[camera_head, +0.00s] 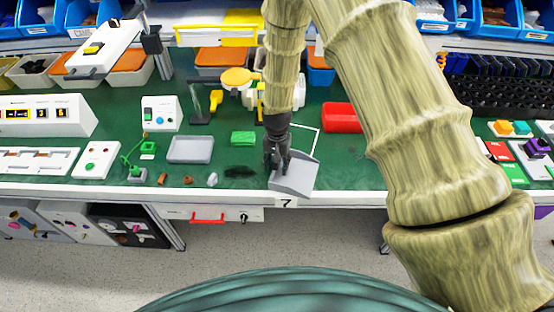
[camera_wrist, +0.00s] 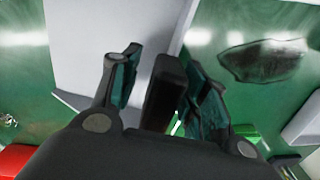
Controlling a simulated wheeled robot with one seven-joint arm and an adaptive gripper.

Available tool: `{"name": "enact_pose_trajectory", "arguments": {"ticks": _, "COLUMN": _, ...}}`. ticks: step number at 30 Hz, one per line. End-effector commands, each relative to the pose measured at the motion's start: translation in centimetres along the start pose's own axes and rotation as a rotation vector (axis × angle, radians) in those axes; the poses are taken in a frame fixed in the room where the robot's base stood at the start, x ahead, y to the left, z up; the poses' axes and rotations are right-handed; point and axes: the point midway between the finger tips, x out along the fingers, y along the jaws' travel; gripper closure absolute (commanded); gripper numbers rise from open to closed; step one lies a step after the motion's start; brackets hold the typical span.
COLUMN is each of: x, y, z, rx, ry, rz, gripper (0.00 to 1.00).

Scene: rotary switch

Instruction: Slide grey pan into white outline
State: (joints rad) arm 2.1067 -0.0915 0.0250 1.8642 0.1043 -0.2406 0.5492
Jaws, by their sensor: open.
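The grey pan (camera_head: 298,178) sits at an angle at the front edge of the green table, and its front part reaches over the white edge strip. The white outline (camera_head: 318,143) is drawn on the table just behind it, and the pan overlaps its near side. My gripper (camera_head: 277,163) is at the pan's left rear side, pointing down. In the wrist view the pan (camera_wrist: 112,28) shows as a pale grey surface beyond the open fingers (camera_wrist: 163,85). A dark block stands between the fingers; I cannot tell whether it is the pan's handle. My gripper hides part of the pan.
A red bin (camera_head: 342,117) stands right of the outline. A dark flat patch (camera_head: 240,170), a green block (camera_head: 243,138) and a grey tray (camera_head: 190,150) lie to the left. The dark patch also shows in the wrist view (camera_wrist: 262,60).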

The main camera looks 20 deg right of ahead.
Motion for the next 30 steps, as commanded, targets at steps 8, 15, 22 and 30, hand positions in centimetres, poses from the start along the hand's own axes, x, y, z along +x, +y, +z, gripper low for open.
{"name": "enact_pose_trajectory", "arguments": {"ticks": 8, "x": 0.09, "y": 0.01, "z": 0.01, "rx": 0.000, "ry": 0.000, "rz": 0.000, "gripper": 0.55}}
{"name": "enact_pose_trajectory", "arguments": {"ticks": 15, "x": 0.08, "y": 0.02, "z": 0.02, "rx": 0.000, "ry": -0.001, "rz": 0.000, "gripper": 0.95}}
{"name": "enact_pose_trajectory", "arguments": {"ticks": 22, "x": 0.07, "y": 0.03, "z": 0.02, "rx": 0.000, "ry": -0.001, "rz": 0.000, "gripper": 1.00}}
{"name": "enact_pose_trajectory", "arguments": {"ticks": 30, "x": 0.06, "y": 0.21, "z": -0.11, "rx": 0.001, "ry": 0.000, "rz": 0.000, "gripper": 1.00}}
